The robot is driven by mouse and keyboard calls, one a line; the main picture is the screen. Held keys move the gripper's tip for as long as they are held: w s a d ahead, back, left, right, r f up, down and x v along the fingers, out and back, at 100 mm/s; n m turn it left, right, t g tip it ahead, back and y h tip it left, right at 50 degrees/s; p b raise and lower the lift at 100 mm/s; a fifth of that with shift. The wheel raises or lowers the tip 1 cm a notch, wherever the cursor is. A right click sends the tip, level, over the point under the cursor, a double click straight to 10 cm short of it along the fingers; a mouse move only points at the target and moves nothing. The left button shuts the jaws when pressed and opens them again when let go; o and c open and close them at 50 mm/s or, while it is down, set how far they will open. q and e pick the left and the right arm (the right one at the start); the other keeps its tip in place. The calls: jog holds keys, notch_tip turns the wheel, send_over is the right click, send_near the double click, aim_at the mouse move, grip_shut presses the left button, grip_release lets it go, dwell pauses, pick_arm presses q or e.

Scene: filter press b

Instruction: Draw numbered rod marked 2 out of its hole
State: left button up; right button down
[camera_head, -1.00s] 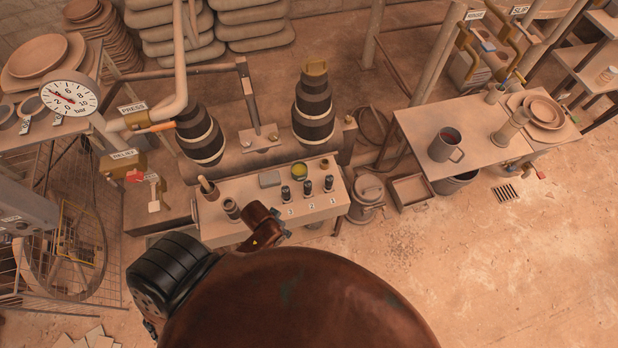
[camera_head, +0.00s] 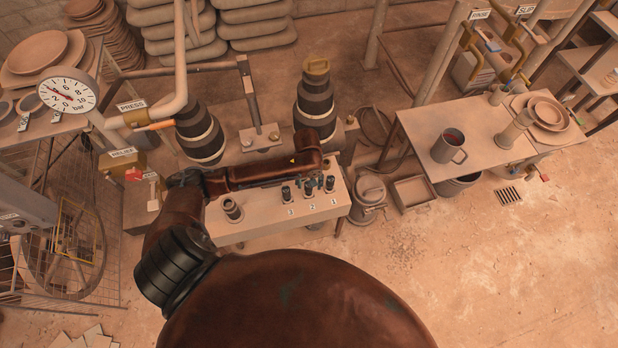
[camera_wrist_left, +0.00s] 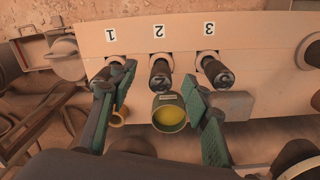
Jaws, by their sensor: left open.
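Three dark-topped rods stand in holes along the labelled edge of the grey bench block. The rod marked 2 (camera_wrist_left: 160,76) is the middle one in the left wrist view. It also shows in the head view (camera_head: 308,190). Rod 1 (camera_wrist_left: 106,78) and rod 3 (camera_wrist_left: 217,74) stand on either side. My left gripper (camera_wrist_left: 158,84) is open, with its green fingers spread either side of rod 2 in the wrist view. I cannot tell whether the fingers touch any rod. In the head view, the left gripper (camera_head: 320,181) is small and partly hidden among the rods.
A cup with yellow contents (camera_wrist_left: 169,113) sits beyond rod 2 in the wrist view. A grey block (camera_wrist_left: 232,104) lies beside it. A socket (camera_head: 232,209) stands at the block's left. A lidded can (camera_head: 369,189) and side table (camera_head: 420,126) are to the right.

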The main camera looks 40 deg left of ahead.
aim_at(308, 184)
pick_arm(q)
jog(key=shift+w+a+r, duration=0.35)
jog(key=shift+w+a, duration=0.1)
jog(key=shift+a, duration=0.05)
jog(key=shift+w+a+f+n, duration=0.1)
jog(key=shift+a+n, duration=0.05)
jog(key=shift+n, duration=0.15)
notch_tip(308, 184, down, 6)
jog(key=b, duration=0.2)
jog(key=shift+b, duration=0.3)
jog(key=shift+f, duration=0.7)
pick_arm(e)
jog(key=shift+s+d+f, duration=0.1)
jog(key=shift+s+f, duration=0.3)
jog(key=shift+f, duration=0.35)
jog(key=shift+s+d+f, duration=0.1)
jog(key=shift+s+f, duration=0.3)
jog(key=shift+f, duration=0.3)
pick_arm(q)
jog(key=shift+c, duration=0.7)
grip_shut()
